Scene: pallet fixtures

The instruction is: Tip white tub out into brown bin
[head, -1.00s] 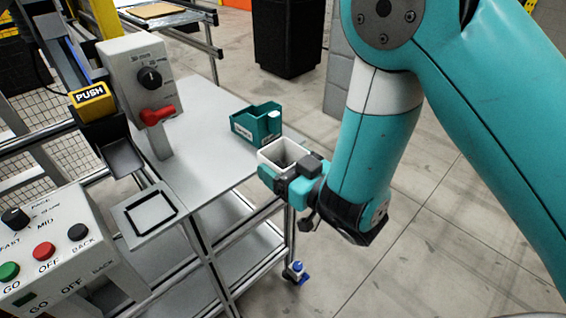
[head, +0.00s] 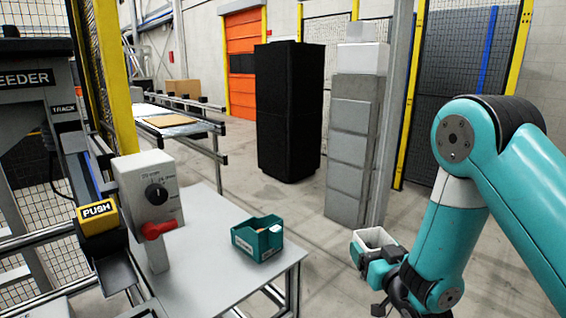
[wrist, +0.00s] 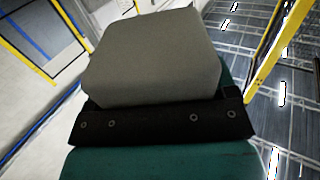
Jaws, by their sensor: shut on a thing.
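The white tub (head: 374,239) is held upright in my gripper (head: 374,262), to the right of the grey table and clear of it. My gripper is shut on the tub's side. In the wrist view the tub (wrist: 155,58) fills the middle as a pale grey block above the dark jaw edge (wrist: 160,124). Its inside is mostly hidden in the head view, so I cannot tell what it holds. I see no bin that is clearly brown in these frames.
A teal open box (head: 257,240) stands on the grey table (head: 205,262). A tall black cabinet (head: 289,110) and grey block column (head: 354,150) stand behind. Open floor lies between.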

